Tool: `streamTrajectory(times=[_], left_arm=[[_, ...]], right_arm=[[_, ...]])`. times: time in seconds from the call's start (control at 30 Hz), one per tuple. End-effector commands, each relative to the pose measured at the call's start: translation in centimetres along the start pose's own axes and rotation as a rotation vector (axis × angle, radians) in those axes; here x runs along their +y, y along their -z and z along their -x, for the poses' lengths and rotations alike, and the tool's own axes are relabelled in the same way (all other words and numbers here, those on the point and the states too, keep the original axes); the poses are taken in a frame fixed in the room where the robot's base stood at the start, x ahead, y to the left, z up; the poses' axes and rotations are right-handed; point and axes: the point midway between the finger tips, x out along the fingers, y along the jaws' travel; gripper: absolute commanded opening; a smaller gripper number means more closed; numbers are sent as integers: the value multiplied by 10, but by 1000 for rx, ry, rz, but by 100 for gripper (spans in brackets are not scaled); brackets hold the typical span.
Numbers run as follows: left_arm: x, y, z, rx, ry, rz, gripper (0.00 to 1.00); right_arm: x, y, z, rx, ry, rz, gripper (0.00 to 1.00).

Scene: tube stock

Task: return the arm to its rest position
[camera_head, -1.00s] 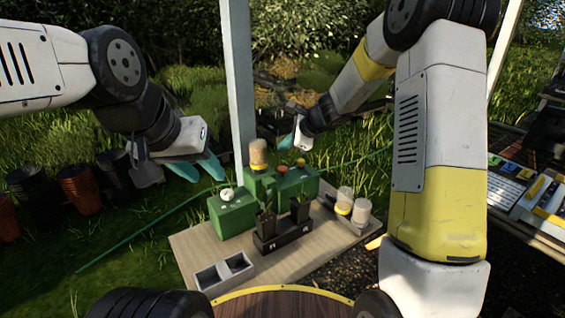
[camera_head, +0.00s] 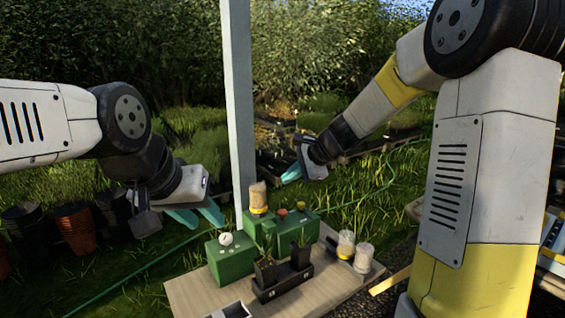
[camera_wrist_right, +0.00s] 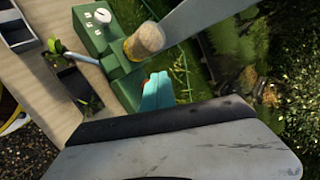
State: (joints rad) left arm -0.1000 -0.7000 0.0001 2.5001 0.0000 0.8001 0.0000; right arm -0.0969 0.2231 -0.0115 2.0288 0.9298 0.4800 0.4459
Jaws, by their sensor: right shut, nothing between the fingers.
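My right arm comes in from the right in the head view. Its gripper (camera_head: 290,174) hangs in the air behind and above the table, its teal fingers together, empty and pointing down-left. The teal fingertips also show in the right wrist view (camera_wrist_right: 158,90), over the back edge of the table. My left gripper (camera_head: 196,216) is in the air left of the table, pointing down-right, its two teal fingers apart with nothing between them.
The wooden table (camera_head: 200,294) carries green boxes (camera_head: 234,262), a yellow-based jar (camera_head: 258,197), potted seedlings in a black holder (camera_head: 283,289) and clear jars (camera_head: 346,244). A pale post (camera_head: 238,90) rises behind the table.

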Motion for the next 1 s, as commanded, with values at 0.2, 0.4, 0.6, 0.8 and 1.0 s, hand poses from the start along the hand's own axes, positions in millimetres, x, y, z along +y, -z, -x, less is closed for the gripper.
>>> streamTrajectory(times=[0.2,0.4,0.6,0.8,1.0], left_arm=[[0,0,0,0,0,0,36],[0,0,0,0,0,0,36],[0,0,0,0,0,0,36],[0,0,0,0,0,0,36],[0,0,0,0,0,0,36]], right_arm=[[40,-42,100,22,-48,452,0],[100,-60,172,79,-140,838,0],[160,-61,221,155,-257,1144,0],[191,-56,242,197,-334,1286,0],[195,-54,244,203,-349,1307,0]])
